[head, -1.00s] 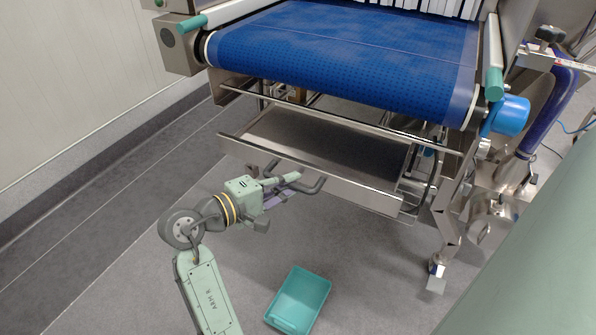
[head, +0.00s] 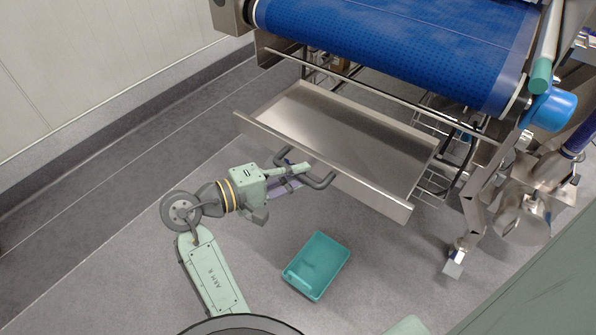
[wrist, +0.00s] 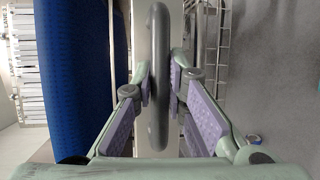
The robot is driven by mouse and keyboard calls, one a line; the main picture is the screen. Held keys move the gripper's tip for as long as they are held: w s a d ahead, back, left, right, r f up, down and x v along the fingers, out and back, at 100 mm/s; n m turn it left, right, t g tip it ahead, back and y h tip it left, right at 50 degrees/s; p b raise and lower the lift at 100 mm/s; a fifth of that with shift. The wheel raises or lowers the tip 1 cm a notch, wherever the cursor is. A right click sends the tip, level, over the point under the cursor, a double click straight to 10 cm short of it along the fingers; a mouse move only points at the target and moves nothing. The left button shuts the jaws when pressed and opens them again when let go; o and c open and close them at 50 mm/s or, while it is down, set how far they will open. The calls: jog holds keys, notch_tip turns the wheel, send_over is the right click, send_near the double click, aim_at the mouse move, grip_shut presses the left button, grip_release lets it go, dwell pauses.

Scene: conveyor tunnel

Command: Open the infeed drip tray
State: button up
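The infeed drip tray (head: 350,135) is a shallow steel tray under the blue belt. It is slid well out toward me, with much of its floor showing. Its front wall carries a grey bow handle (head: 322,183). My gripper (head: 303,172) is at this handle. In the wrist view the handle bar (wrist: 158,75) stands upright between the two purple-padded fingers of my gripper (wrist: 160,88), which are closed in on it from both sides. The rear end of the tray is partly hidden under the conveyor frame.
The blue conveyor belt (head: 400,40) lies above and behind the tray. A teal bin (head: 317,265) stands on the floor in front of it. A steel machine leg (head: 468,220) stands to the right. Open grey floor lies at the left, beside the wall.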

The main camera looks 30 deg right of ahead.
jog(key=o, duration=0.4)
jog(key=shift+o, duration=0.2)
jog(key=a+r, duration=0.2)
jog(key=a, duration=0.9)
jog(key=shift+a, duration=0.4)
